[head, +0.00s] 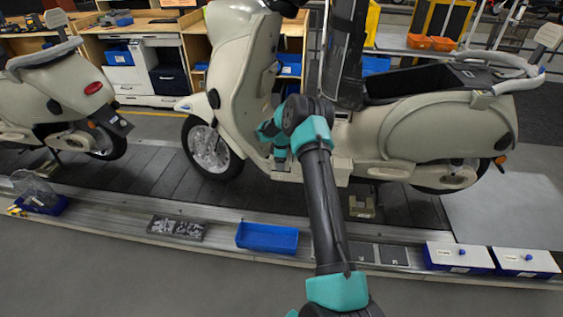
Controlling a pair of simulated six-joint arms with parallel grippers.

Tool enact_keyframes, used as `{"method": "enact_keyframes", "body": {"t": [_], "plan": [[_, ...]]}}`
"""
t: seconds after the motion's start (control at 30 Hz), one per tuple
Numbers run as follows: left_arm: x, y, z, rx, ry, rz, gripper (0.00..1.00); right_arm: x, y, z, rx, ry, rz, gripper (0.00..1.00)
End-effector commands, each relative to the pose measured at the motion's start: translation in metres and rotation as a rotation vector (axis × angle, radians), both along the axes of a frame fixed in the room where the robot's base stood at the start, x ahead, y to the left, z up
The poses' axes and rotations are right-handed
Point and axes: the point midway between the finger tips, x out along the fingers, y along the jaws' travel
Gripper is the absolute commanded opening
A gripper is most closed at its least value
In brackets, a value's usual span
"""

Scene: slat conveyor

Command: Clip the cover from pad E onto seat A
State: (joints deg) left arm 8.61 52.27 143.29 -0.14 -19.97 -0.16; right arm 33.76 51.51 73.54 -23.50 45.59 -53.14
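My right arm rises from the bottom centre. Its teal and black wrist and gripper (272,132) are at the scooter's (232,90) step-through, behind the front shield. The fingertips are too small and partly hidden to tell open from shut. No cover can be made out in the gripper. Two white-topped blue boxes with blue knobs, a left one (447,250) and a right one (539,261), sit at the right end of the front rail. Their labels are unreadable, so I cannot tell which is pad E. Seat A cannot be identified. My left gripper is not in view.
A blue tray (268,238), a grey bin of small parts (177,229) and dark flat pads (393,254) line the rail. A second scooter (58,95) stands at left. The scooter's dark upright panel (345,45) rises beside my arm. Slat conveyor (150,172) shows between the scooters.

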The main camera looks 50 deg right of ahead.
Motion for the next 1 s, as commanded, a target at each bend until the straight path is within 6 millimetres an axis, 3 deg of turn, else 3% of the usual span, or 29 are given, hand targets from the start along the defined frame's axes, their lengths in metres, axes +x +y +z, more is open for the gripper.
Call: {"method": "enact_keyframes", "body": {"t": [0.03, 0.27, 0.57, 0.77, 1.0], "plan": [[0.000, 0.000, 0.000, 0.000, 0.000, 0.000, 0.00, -0.003, 0.002, -0.009, 0.009, 0.010, 0.000, 0.78], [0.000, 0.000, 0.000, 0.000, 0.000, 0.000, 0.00, -0.004, 0.002, -0.009, 0.008, 0.009, -0.001, 0.95], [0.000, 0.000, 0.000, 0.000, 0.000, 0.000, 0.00, -0.004, 0.001, -0.006, 0.007, 0.008, -0.001, 0.95], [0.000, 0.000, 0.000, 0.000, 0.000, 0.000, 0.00, -0.002, 0.000, 0.016, 0.003, 0.003, -0.001, 1.00], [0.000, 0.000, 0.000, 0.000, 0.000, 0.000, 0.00, -0.001, -0.001, 0.063, -0.003, -0.003, -0.001, 1.00]]}}
